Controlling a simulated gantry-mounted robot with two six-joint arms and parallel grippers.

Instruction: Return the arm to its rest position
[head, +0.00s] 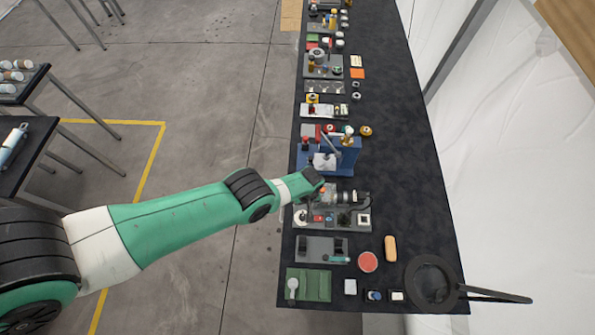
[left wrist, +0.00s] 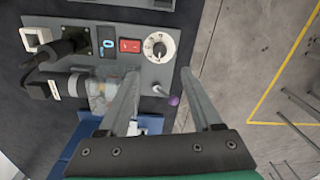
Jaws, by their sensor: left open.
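My left arm, green and white, reaches in from the left in the head view. Its gripper (head: 312,190) is over the left side of the long dark table (head: 400,190), above a grey control panel (head: 345,218). In the left wrist view the two fingers of my left gripper (left wrist: 160,92) are apart, with nothing held between them. The grey panel (left wrist: 180,20) there carries a white dial (left wrist: 159,46), a red switch (left wrist: 130,45), a small blue display (left wrist: 107,45) and a purple-tipped lever (left wrist: 173,99) near the fingertips. My right gripper is in neither view.
A blue stand (head: 345,158) is just beyond my gripper. A green mat (head: 308,285), a red disc (head: 368,262) and a black pan-like ring (head: 433,283) lie at the near end. Side tables (head: 30,150) stand at the left. The floor (head: 215,90) between is clear.

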